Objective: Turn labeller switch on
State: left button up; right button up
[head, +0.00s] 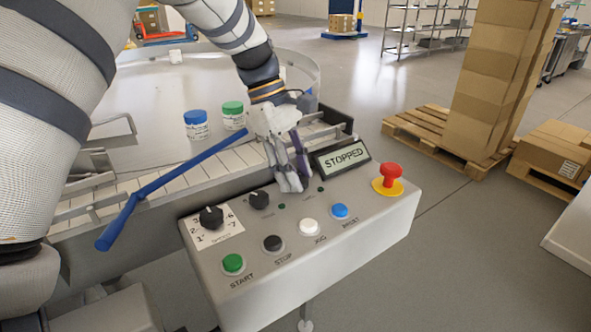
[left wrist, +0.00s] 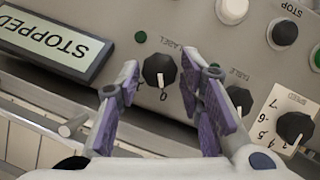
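The labeller switch (left wrist: 160,70) is a round black knob marked LABEL on the grey control panel (head: 330,252). In the left wrist view its white mark appears to point toward the 0 beside it. In the head view my gripper hides it. My left gripper (head: 290,184) is over the panel's back part, left of the display, fingers pointing down. My right gripper is not in view.
The display (head: 343,157) reads STOPPED. The TABLE knob (head: 259,199) and SPEED knob (head: 211,217) sit left of the gripper. Several push buttons line the front; a red emergency stop (head: 390,175) is at right. A blue bar (head: 170,182) and two lidded jars are behind.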

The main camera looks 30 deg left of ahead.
pick_arm(q)
grip_shut()
jog(key=shift+m, duration=0.3)
jog(key=shift+w+m+g, duration=0.15)
jog(key=shift+m+g, duration=0.45)
jog(key=shift+m, duration=0.5)
jog(key=m, duration=0.1)
jog(key=m+g, duration=0.1)
jog(key=shift+w+f+m+y, duration=0.1)
jog(key=shift+f+m+y, duration=0.05)
jog(key=shift+m+y, duration=0.15)
jog(key=m+g+b, duration=0.1)
jog(key=m, duration=0.2)
jog(key=shift+w+d+y, duration=0.1)
jog(key=shift+y, duration=0.3)
jog(key=shift+d+m+g+y, duration=0.1)
jog(key=shift+m+g+y, duration=0.3)
jog(key=shift+m, duration=1.3)
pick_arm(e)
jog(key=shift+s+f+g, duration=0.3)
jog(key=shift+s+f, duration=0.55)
